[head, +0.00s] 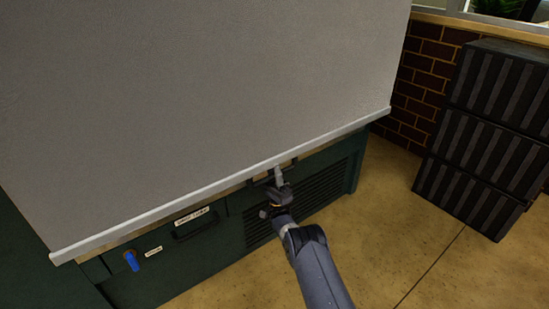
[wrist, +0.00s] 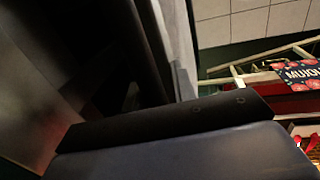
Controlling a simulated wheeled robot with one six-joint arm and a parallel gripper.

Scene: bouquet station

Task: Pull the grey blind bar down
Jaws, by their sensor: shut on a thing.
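The grey blind bar (head: 170,207) runs slantwise along the bottom edge of the lowered grey blind (head: 200,90) in the head view. My gripper (head: 279,177) is at the bar's right half, reaching up from below, and is shut on the bar. The exact contact is small and partly hidden by the gripper. In the wrist view, dark gripper parts fill much of the picture, and a pale upright strip beside them looks like the blind or its bar (wrist: 182,60).
A dark green cabinet (head: 160,280) with a labelled handle, a blue knob (head: 131,260) and a vent grille (head: 325,188) stands behind and below the bar. Stacked black crates (head: 490,130) stand at the right by a brick wall (head: 425,70). The floor (head: 400,240) between is clear.

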